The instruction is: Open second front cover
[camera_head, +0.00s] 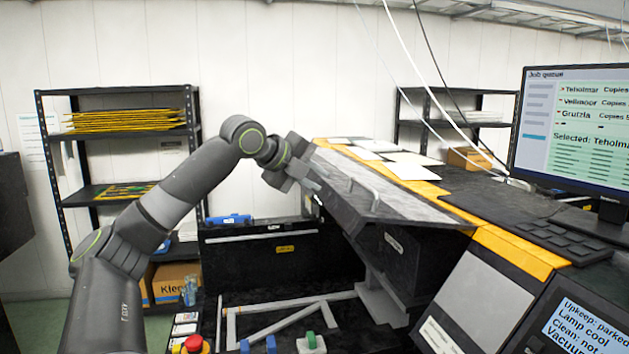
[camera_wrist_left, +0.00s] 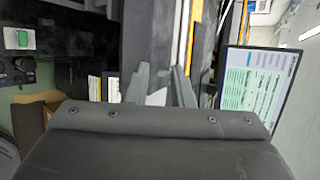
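A dark slanted cover (camera_head: 375,205) with a long handle is on the front of the machine in the head view; its near end carries a small label. A lower black front panel (camera_head: 250,262) with a yellow label stands left of it. Which of them is the second front cover, I cannot tell. My left gripper (camera_head: 308,181) is at the upper left edge of the slanted cover; contact is unclear. In the left wrist view its two fingers (camera_wrist_left: 160,84) stand apart, with a pale patch between them and nothing clearly held. My right gripper is not in view.
Below the slanted cover is an open bay with a pale frame (camera_head: 290,312). A red button (camera_head: 194,344) is at the bottom. A monitor (camera_head: 575,125) and a keyboard (camera_head: 560,240) are at the right. Shelves (camera_head: 115,88) stand along the back wall.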

